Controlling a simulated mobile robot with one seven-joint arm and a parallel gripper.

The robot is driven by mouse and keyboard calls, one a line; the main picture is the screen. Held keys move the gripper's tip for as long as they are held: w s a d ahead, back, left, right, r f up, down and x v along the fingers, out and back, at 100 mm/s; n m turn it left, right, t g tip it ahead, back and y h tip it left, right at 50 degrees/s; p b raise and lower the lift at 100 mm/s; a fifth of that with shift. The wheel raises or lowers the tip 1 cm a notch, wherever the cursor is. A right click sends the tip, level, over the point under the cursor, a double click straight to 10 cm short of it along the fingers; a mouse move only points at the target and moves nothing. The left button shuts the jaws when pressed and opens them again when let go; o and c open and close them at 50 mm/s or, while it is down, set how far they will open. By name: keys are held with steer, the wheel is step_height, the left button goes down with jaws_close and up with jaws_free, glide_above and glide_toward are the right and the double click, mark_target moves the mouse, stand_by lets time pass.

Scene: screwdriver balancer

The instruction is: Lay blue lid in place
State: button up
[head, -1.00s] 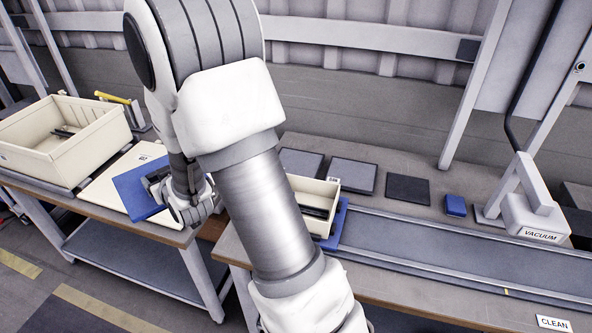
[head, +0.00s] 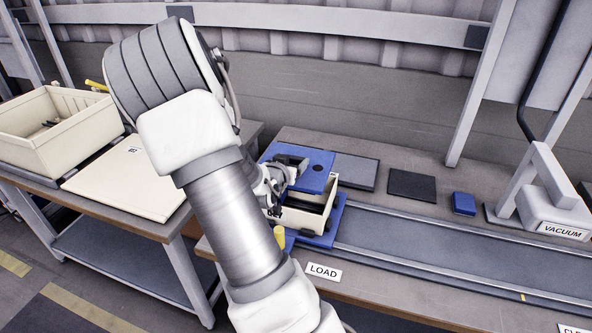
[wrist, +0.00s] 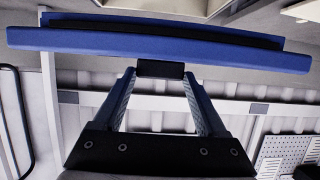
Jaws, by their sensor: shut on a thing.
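The blue lid (head: 310,181) is in my gripper (head: 288,168), above the back part of a small cream bin (head: 292,219). In the wrist view the lid (wrist: 100,41) shows edge-on across the top. There my gripper's fingers (wrist: 160,72) are shut on a black block on the lid. The bin is open at the top and holds dark items; it sits on a blue carrier (head: 329,237) at the left end of a conveyor. Part of the bin is hidden by the lid and my arm. The frames do not clearly show whether lid and bin touch.
The conveyor track (head: 430,247) runs right towards the vacuum unit (head: 550,215). Dark flat pads (head: 412,186) and a small blue block (head: 464,204) lie behind it. A yellow post (head: 279,236) stands by the carrier. A larger cream bin (head: 45,145) and a cream panel (head: 125,180) are on the left table.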

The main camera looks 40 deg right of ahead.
steer(key=shift+s+d+f, duration=0.1)
steer(key=shift+s+d, duration=0.3)
steer(key=shift+d, duration=0.1)
steer(key=shift+f+b, duration=1.95)
steer(key=shift+f, duration=0.55)
steer(key=shift+a, duration=0.2)
steer(key=shift+f+b, duration=0.8)
steer(key=shift+b, duration=0.25)
steer(key=o, duration=1.6)
steer(key=shift+s, duration=0.1)
steer(key=p+v, duration=0.2)
steer(key=v, duration=0.2)
steer(key=p+v, duration=0.2)
steer(key=v, duration=0.2)
steer(key=p+v, duration=0.2)
steer(key=v, duration=0.2)
steer(key=shift+a+r, duration=0.1)
steer(key=shift+r, duration=0.2)
steer(key=shift+w+a+r+p, duration=0.1)
steer(key=shift+w+p, duration=0.15)
steer(key=shift+p, duration=0.7)
